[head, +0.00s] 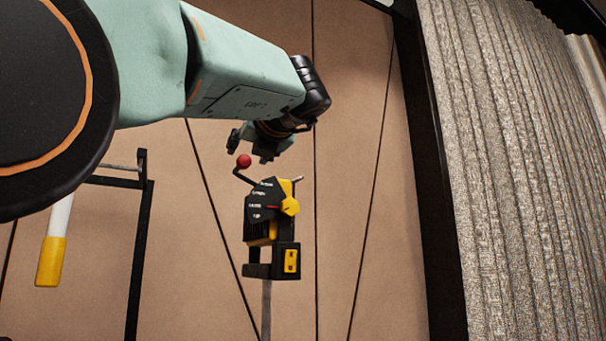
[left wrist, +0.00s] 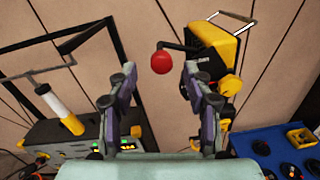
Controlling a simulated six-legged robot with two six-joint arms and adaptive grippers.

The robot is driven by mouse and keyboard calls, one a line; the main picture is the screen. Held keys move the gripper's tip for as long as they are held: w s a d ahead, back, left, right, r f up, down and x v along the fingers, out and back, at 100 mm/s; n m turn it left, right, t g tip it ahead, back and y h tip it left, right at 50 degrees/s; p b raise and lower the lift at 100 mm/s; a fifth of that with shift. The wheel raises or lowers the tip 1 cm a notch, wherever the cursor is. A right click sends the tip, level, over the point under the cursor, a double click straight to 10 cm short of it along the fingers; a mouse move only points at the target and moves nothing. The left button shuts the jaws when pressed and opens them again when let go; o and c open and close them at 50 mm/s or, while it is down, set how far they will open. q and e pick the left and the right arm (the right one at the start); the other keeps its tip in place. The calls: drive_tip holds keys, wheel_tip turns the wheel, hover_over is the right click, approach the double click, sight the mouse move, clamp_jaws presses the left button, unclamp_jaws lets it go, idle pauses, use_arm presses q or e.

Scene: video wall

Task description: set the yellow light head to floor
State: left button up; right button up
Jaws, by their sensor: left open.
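The yellow and black light head (head: 264,232) sits on a grey post in the head view. A dark plate with small white labels, too small to read surely, and a red pointer (head: 273,207) are on its side. A bent black lever with a red ball knob (head: 243,161) rises from it. My left gripper (head: 252,147) is open, close by the red knob. In the left wrist view the red knob (left wrist: 161,62) appears between the tips of my open left gripper (left wrist: 159,76), with no grip on it. The light head (left wrist: 215,50) is at upper right there. My right gripper is not in view.
A black frame (head: 140,230) and a white-and-yellow cylinder (head: 54,240) are at left. A grey pleated curtain (head: 510,160) is at right. In the left wrist view, a dark box with lit displays (left wrist: 75,145) and a blue case (left wrist: 270,150) are below.

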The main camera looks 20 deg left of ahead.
sight(246, 159)
use_arm(q)
drive_tip(key=p+x, duration=0.3)
drive_tip(key=x, duration=0.1)
drive_tip(key=shift+w+a+f, duration=0.2)
drive_tip(key=shift+w, duration=0.2)
drive_tip(key=shift+w+a+p, duration=0.1)
drive_tip(key=shift+w+p, duration=0.05)
drive_tip(key=shift+p, duration=0.3)
drive_tip(key=shift+s+r, duration=0.15)
drive_tip(key=shift+s, duration=0.3)
drive_tip(key=shift+w+a, duration=0.15)
drive_tip(key=shift+w, duration=0.25)
drive_tip(key=shift+c, duration=0.2)
drive_tip(key=shift+w+f, duration=0.25)
drive_tip(key=c, duration=0.3)
drive_tip(key=shift+s+r, duration=0.15)
drive_tip(key=shift+s, duration=0.25)
drive_tip(key=c, duration=0.4)
drive_tip(key=shift+w, duration=0.1)
clamp_jaws()
